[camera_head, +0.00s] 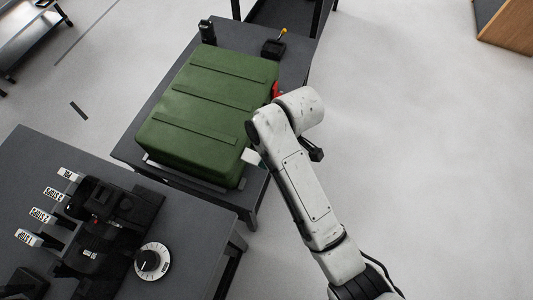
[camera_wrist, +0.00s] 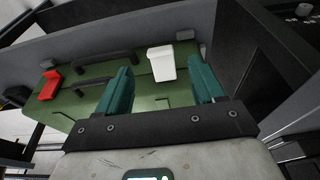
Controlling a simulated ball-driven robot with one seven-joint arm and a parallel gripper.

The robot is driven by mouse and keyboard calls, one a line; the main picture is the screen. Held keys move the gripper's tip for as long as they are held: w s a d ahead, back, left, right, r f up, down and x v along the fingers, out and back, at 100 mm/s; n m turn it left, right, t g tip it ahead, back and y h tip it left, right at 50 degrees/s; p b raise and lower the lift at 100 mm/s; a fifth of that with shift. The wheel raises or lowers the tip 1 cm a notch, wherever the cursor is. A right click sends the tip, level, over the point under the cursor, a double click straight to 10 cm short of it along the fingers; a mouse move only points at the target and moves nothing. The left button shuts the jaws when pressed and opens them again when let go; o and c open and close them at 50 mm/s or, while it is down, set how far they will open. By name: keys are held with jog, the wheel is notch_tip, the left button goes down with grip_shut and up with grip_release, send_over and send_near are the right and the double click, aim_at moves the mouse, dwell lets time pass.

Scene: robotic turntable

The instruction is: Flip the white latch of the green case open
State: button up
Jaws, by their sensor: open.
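The green case (camera_head: 208,112) lies on a dark grey table, and its side face fills much of the wrist view (camera_wrist: 140,85). The white latch (camera_wrist: 161,63) sits on that side, and it also shows in the head view (camera_head: 251,156) at the case's near right corner. A red latch (camera_wrist: 49,85) is farther along the same side; it peeks out beside my arm in the head view (camera_head: 275,90). My gripper (camera_wrist: 160,70) is open, with its two teal fingers apart and the white latch seen between them. I cannot tell whether they touch it.
A black handle (camera_wrist: 105,57) is on the case side between the latches. A second table (camera_head: 190,215) at lower left holds a black switch device and a round dial (camera_head: 152,261). Small black items stand behind the case. The floor to the right is clear.

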jog(key=shift+v, duration=2.4)
jog(key=shift+f, duration=0.1)
jog(key=s+d+f+m+h, duration=0.1)
jog(key=s+d+f+m, duration=0.2)
jog(key=s+d+m, duration=0.4)
jog(key=s+d+f+m+h, duration=0.1)
jog(key=s+d+f+m, duration=0.2)
jog(key=s+d, duration=1.4)
jog(key=d+m, duration=0.1)
jog(key=m, duration=0.3)
jog(key=shift+s+d+f+h, duration=0.25)
jog(key=shift+f+h, duration=0.15)
jog(key=shift+f, duration=0.1)
